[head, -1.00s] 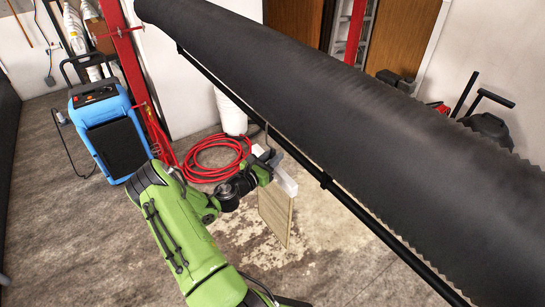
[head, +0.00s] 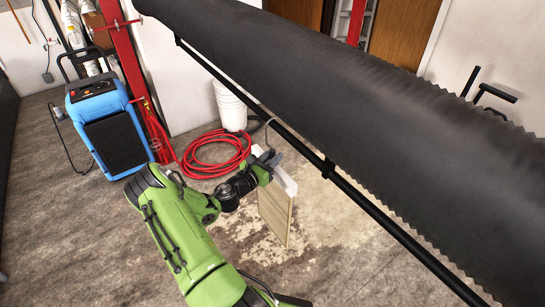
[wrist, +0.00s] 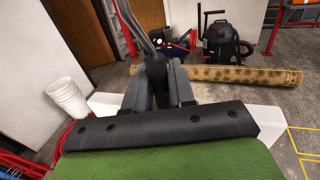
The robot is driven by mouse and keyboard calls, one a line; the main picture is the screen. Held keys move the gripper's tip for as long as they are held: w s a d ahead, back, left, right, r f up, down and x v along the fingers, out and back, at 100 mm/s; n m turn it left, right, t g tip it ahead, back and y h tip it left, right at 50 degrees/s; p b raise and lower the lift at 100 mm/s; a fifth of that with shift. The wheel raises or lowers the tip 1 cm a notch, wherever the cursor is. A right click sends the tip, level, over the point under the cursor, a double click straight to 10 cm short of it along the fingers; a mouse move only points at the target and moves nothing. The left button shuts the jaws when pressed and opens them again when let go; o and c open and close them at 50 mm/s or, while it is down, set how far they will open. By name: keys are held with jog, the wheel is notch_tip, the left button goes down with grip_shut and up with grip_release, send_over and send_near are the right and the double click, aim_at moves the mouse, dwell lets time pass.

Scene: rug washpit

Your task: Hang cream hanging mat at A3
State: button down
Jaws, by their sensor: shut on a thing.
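The cream hanging mat (head: 274,216) hangs below a white hanger bar (head: 287,181). My gripper (head: 268,163) is shut on the hanger just above that bar, and the mat hangs free over the floor. A grey metal hook (head: 268,132) rises from the hanger, and its curved top overlaps the black rail (head: 352,188). I cannot tell whether it touches or is over the rail. In the wrist view the jaws (wrist: 160,82) close around the hanger's middle, with the hook stem (wrist: 136,28) rising between them. The white bar (wrist: 262,120) shows on both sides. No A3 marking is readable.
A blue machine (head: 108,125), a red hose (head: 217,155) and white buckets (head: 231,105) stand to the left. The wrist view shows a patterned rolled rug (wrist: 220,76) and a black vacuum (wrist: 225,40).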

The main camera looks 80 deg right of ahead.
jog(key=c, duration=0.9)
grip_release()
jog(key=shift+r, duration=0.1)
jog(key=shift+o, duration=0.2)
jog(key=shift+w+a, duration=0.15)
jog(key=shift+a, duration=0.1)
jog(key=b+v, duration=0.2)
jog(key=v, duration=1.3)
jog(key=shift+a, duration=0.1)
